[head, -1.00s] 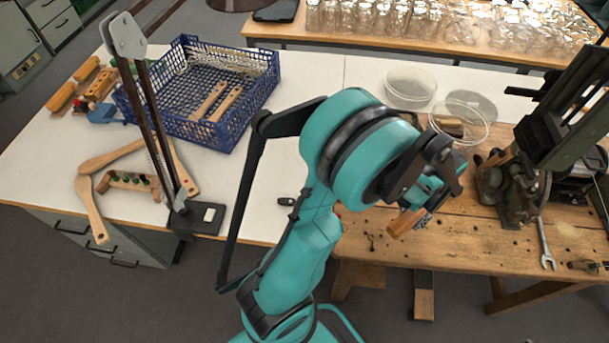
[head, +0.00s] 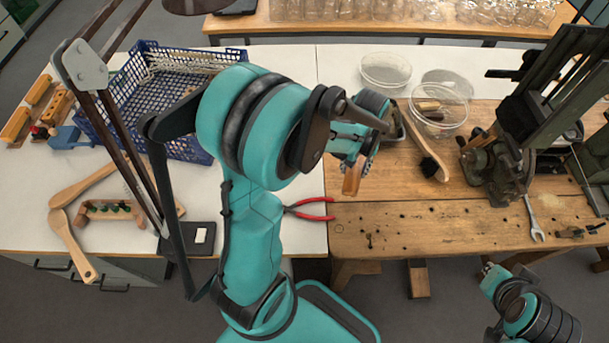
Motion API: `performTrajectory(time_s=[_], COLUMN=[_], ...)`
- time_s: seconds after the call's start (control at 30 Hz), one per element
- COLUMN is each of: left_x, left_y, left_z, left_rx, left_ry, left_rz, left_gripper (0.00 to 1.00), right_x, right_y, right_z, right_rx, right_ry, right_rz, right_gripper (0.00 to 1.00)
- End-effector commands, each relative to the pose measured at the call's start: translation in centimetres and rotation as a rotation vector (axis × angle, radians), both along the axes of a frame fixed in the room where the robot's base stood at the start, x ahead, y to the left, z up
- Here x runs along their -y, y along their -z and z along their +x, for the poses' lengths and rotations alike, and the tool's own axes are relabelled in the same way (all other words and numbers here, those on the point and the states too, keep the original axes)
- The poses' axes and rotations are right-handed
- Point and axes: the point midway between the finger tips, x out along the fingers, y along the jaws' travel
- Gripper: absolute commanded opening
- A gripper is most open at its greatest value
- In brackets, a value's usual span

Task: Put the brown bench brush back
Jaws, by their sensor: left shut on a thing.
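My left gripper (head: 362,158) is shut on the brown bench brush (head: 352,178), over the left part of the wooden bench. Only its brown wooden end shows; the rest is hidden by the gripper and arm. Another brush (head: 425,150), with a pale wooden handle and dark bristles, lies on the bench to the right of the gripper. My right gripper (head: 490,268) is low at the right, in front of the bench's front edge. It is small and seen at an angle, so its opening is unclear.
A blue basket (head: 135,100) stands at the left. Red-handled pliers (head: 312,209) lie near my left arm. Clear round dishes (head: 386,69) stand at the back. A dark upright machine (head: 555,110) and a wrench (head: 534,220) are at the right. The wooden bench's front middle is mostly clear.

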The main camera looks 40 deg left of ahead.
Motion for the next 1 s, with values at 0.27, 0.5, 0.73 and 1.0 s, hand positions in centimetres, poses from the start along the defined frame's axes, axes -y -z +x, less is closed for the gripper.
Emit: performTrajectory(time_s=[0.27, 0.5, 0.73, 1.0], left_x=[-2.4, -6.8, -11.5, -13.2], left_y=[-2.4, 0.6, 3.5, 4.8], left_z=[-0.9, -2.6, -4.4, -5.0], left_rx=[0.001, 0.001, 0.001, 0.001], left_ry=[-0.262, -0.286, -0.282, -0.276], left_rz=[0.001, 0.001, 0.001, 0.001], left_gripper=[0.00, 0.00, 0.00, 0.00], right_x=[0.0, 0.0, 0.0, 0.0], right_y=[-1.1, 0.6, 2.0, 2.6], right_z=[0.0, 0.0, 0.0, 0.0], right_rx=[0.000, 0.000, 0.000, 0.000], right_ry=[0.000, 0.000, 0.000, 0.000], right_rz=[0.000, 0.000, 0.000, 0.000], right_gripper=[0.00, 0.00, 0.00, 0.00])
